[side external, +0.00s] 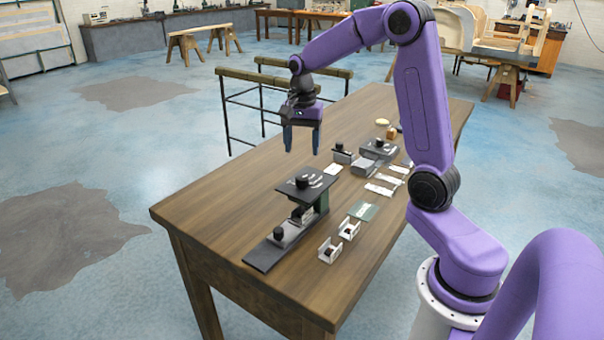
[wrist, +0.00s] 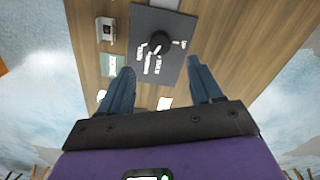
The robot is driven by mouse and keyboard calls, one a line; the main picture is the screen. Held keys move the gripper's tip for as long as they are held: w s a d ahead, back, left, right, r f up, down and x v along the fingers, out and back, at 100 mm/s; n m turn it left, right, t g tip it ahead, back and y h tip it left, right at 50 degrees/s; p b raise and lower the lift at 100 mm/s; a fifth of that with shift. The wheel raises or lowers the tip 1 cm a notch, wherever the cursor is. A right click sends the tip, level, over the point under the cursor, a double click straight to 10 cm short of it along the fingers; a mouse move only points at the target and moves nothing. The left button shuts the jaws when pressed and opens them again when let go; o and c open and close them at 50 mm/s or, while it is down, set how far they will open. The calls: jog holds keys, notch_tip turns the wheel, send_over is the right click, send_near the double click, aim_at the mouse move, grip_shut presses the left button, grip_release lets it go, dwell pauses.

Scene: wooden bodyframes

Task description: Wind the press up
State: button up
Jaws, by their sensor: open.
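The press (side external: 308,205) stands on the near part of the wooden table, with a dark flat top plate, a black round knob (side external: 302,180) on it and pale marks beside the knob. A long dark base (side external: 268,255) reaches toward the front with a second black knob (side external: 279,233). In the wrist view the top plate (wrist: 172,70) and its knob (wrist: 160,40) show from above. My gripper (side external: 301,150) is open and empty, pointing down above the table, higher than the press and apart from it. In the wrist view its fingers (wrist: 160,75) are spread, with the plate beyond them.
Two small white holders (side external: 329,251) and a green card (side external: 364,211) lie right of the press. White packets (side external: 380,188), a grey device (side external: 376,150) and a small grey block (side external: 342,155) lie farther back. The table's left side (side external: 215,205) is clear.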

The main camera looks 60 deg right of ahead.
aim_at(302, 177)
notch_tip(302, 177, down, 9)
dwell(0.3)
jog(key=c, duration=1)
